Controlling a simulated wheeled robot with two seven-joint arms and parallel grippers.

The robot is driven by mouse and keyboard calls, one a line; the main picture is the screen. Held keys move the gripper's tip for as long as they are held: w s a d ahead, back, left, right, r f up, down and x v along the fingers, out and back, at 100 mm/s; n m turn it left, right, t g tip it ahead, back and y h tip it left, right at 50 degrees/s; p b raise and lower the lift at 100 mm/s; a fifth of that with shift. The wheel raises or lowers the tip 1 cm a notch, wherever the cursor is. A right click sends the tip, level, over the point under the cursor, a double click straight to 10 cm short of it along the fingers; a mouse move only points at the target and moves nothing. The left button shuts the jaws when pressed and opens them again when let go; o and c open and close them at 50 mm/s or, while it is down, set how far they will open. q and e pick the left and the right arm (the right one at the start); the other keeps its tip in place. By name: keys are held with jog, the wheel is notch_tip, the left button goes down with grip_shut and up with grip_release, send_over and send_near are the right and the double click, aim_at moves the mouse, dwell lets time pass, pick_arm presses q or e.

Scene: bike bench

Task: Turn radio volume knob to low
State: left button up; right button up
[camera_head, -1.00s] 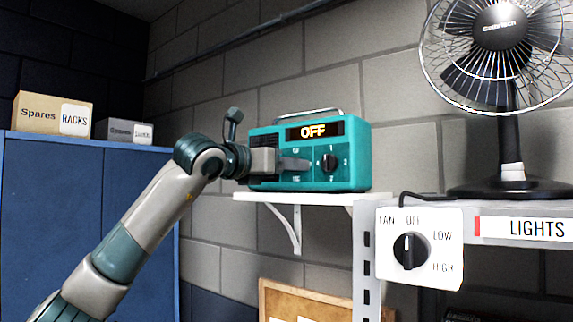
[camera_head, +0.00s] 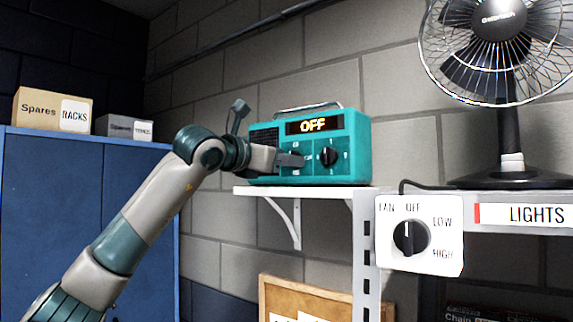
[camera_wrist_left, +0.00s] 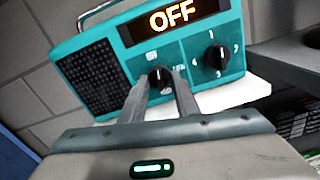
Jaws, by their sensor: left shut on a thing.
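The teal radio (camera_head: 345,150) stands on a white wall shelf, with its display (camera_head: 314,126) reading OFF. In the left wrist view the radio (camera_wrist_left: 130,45) has two black knobs. My left gripper (camera_wrist_left: 163,84) is shut on the left knob (camera_wrist_left: 159,76), which has small labels around it that are too small to read surely. The right knob (camera_wrist_left: 216,57), ringed by numbers, is free; it also shows in the head view (camera_head: 328,157). In the head view my left gripper (camera_head: 303,160) reaches the radio's front from the left and hides the left knob. My right gripper is not in view.
The white shelf (camera_head: 300,191) holds the radio. To the right, a fan (camera_head: 500,60) stands on a grey rack with a fan switch plate (camera_head: 420,262). A blue cabinet (camera_head: 75,215) with boxes (camera_head: 52,110) stands at left.

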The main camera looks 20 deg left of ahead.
pick_arm(q)
jog(key=m+b, duration=0.1)
jog(key=m, duration=1.4)
jog(key=shift+a+r+m, duration=0.1)
jog(key=shift+r+m, duration=0.05)
jog(key=shift+m, duration=0.25)
jog(key=shift+w, duration=0.1)
jog(key=o, duration=1)
jog(key=shift+s+a+b, duration=0.1)
jog(key=shift+s+b, duration=0.1)
jog(key=shift+b, duration=0.15)
